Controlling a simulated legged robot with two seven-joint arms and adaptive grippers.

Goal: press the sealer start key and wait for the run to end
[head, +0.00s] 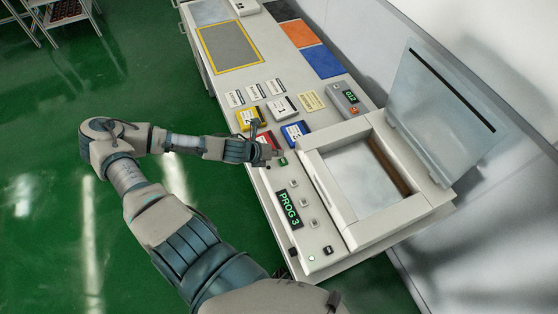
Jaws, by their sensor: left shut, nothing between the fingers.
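The sealer (325,217) is a light grey machine on the bench with its clear lid (440,98) standing open. Its front panel has a dark display (288,208) reading "PROG 3" in green. Several small square keys sit beside the display, and a green key (283,162) is at the panel's far end. My left gripper (272,151) is shut and empty, just beside the green key. I cannot tell whether it touches the key. My right gripper is out of view.
Yellow, red and blue numbered blocks (295,132) and a white one lie beyond the gripper, with label cards (234,98). A small device (347,98) reads "012". A yellow-bordered grey mat (229,48) and coloured mats lie farther back.

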